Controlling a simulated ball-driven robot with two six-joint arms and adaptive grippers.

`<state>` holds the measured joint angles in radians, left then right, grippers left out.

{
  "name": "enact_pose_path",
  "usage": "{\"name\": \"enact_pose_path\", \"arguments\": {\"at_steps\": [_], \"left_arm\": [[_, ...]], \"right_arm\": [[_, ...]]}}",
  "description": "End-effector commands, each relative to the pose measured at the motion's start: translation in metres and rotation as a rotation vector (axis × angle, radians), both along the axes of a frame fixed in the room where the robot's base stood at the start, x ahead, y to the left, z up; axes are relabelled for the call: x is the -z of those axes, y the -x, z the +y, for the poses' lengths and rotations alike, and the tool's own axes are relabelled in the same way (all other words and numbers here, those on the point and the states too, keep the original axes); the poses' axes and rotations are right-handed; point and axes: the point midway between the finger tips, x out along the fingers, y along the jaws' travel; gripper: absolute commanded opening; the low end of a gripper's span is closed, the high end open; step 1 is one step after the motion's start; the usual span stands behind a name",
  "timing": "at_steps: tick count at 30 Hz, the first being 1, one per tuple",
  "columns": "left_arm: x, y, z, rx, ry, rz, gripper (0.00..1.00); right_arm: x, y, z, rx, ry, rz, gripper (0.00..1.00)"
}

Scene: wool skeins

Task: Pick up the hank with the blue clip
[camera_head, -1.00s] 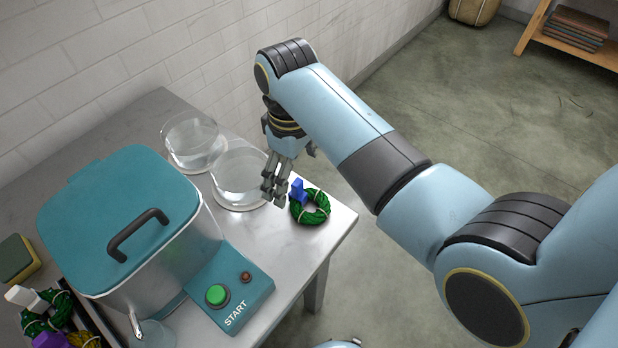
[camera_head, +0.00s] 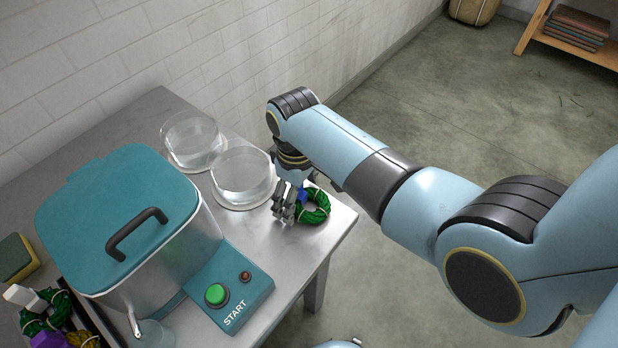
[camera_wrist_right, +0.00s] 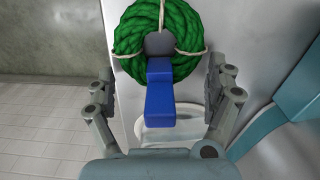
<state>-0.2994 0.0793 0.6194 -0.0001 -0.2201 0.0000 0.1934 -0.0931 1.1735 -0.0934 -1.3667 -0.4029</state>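The green hank (camera_head: 316,207) lies at the right end of the metal table, and its blue clip (camera_head: 302,197) is partly hidden by my right gripper (camera_head: 285,207) in the head view. In the right wrist view the green hank (camera_wrist_right: 172,38) is a ring tied with pale string. The blue clip (camera_wrist_right: 160,95) sticks out from it between the two fingers of my right gripper (camera_wrist_right: 158,92). The fingers are open, with a gap on each side of the clip. My left gripper is in neither view.
Two glass bowls of water (camera_head: 243,175) (camera_head: 193,139) stand close to the gripper, along the wall. A teal-lidded pot (camera_head: 118,215) and START panel (camera_head: 228,290) are to the left. More hanks (camera_head: 45,315) lie at the lower left. The table edge is close beside the green hank.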

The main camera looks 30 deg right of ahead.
Motion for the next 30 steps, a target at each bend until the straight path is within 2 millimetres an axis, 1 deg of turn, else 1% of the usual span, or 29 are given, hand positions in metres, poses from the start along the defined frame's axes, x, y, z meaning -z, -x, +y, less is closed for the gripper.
{"name": "enact_pose_path", "arguments": {"at_steps": [1, 7, 15, 19, 23, 25, 26, 27, 30], "left_arm": [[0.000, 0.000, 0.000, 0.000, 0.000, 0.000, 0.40], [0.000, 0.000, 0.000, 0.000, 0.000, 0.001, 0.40], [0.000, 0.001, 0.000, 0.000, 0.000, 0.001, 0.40], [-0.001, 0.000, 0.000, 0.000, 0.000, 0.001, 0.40], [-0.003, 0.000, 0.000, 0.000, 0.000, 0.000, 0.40], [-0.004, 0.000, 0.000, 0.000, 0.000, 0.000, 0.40], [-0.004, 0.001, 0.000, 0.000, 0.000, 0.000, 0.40], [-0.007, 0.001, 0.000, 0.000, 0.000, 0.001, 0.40], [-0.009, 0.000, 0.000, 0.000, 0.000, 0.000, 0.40]], "right_arm": [[0.000, 0.000, 0.000, 0.000, 0.000, 0.000, 0.78], [0.000, 0.000, 0.000, 0.000, 0.000, 0.000, 0.52], [0.000, 0.000, 0.000, 0.000, 0.000, 0.000, 0.52], [-0.006, 0.000, 0.000, 0.000, 0.000, -0.001, 0.52], [-0.023, 0.000, 0.000, 0.000, -0.001, -0.003, 0.52], [-0.039, -0.001, 0.001, 0.000, -0.001, -0.005, 0.52], [-0.045, 0.002, 0.000, 0.000, -0.001, -0.003, 0.52], [-0.048, 0.014, -0.001, 0.000, -0.001, 0.003, 0.52], [-0.062, 0.037, -0.005, 0.001, -0.001, 0.000, 0.52]]}}
